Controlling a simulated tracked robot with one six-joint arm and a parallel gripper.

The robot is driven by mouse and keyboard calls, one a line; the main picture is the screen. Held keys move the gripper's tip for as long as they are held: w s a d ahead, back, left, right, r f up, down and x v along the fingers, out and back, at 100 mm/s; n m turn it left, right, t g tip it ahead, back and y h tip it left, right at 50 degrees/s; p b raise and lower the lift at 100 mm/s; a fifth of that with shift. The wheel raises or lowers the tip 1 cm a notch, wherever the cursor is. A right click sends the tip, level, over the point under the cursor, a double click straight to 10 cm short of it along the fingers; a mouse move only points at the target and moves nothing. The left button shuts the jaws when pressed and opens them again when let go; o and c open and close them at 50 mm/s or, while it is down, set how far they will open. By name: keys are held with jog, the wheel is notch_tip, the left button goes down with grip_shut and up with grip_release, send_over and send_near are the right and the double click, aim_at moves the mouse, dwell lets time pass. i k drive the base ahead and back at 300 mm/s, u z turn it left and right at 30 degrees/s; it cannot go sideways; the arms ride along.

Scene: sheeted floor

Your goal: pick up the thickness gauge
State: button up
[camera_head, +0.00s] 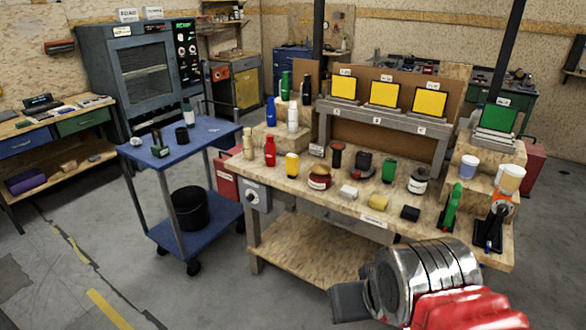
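A black upright tool with an orange-and-white round part near its top (493,232) stands at the right front corner of the wooden workbench (280,205); it may be the thickness gauge, but I cannot tell for certain. A green-handled tool (450,208) stands just left of it. My gripper (349,302) shows as a dark block at the end of my silver and red arm, low in the picture in front of the bench. It appears apart from the bench items. Its fingers cannot be made out, so its opening is unclear.
Bottles, jars and small blocks crowd the benchtop, including a red bottle (270,152), a yellow block (377,202) and a black block (410,213). A blue cart (205,135) with a black bucket (190,207) stands left. The floor at front left is clear.

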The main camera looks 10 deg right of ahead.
aim_at(292, 159)
jog(key=u, duration=0.1)
jog(key=i, duration=1.8)
jog(key=u, duration=2.15)
